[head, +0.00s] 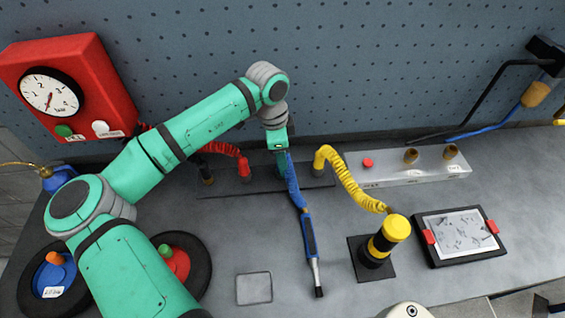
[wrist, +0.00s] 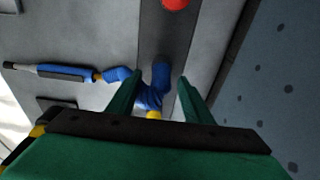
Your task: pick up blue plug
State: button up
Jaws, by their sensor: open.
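The blue plug (wrist: 161,74) stands on a dark strip in the wrist view, between and a little beyond the tips of my fingers. Its coiled blue cord (head: 293,182) runs to a blue pen-like probe (head: 310,238) lying on the bench; the probe also shows in the wrist view (wrist: 50,71). My gripper (wrist: 158,86) is open, with one green finger on each side of the plug and cord. In the head view my gripper (head: 277,143) is above the strip and mostly hides the plug. Whether a finger touches the cord cannot be told.
A red plug (head: 244,168) stands on the dark strip (head: 230,191) to the left. A coiled yellow cord (head: 345,180) rises close on the right, by a yellow-capped post (head: 396,229). A metal box (head: 415,168) and a framed panel (head: 460,237) are further right. The pegboard wall (head: 400,70) is behind.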

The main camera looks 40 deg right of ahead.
jog(key=shift+w+f, duration=0.1)
jog(key=shift+f, duration=0.1)
jog(key=shift+w, duration=0.1)
jog(key=c, duration=0.8)
jog(key=shift+a, duration=0.2)
grip_shut()
jog(key=shift+s+d+r, duration=0.1)
jog(key=shift+s+d, duration=0.1)
jog(key=shift+d, duration=0.05)
jog(key=shift+r, duration=0.55)
jog(key=s+a+r, duration=0.3)
jog(key=s+r, duration=1)
jog(key=r, duration=0.3)
jog(key=shift+s+a+r, duration=0.15)
jog(key=shift+s+r, duration=0.1)
jog(key=shift+s, duration=0.05)
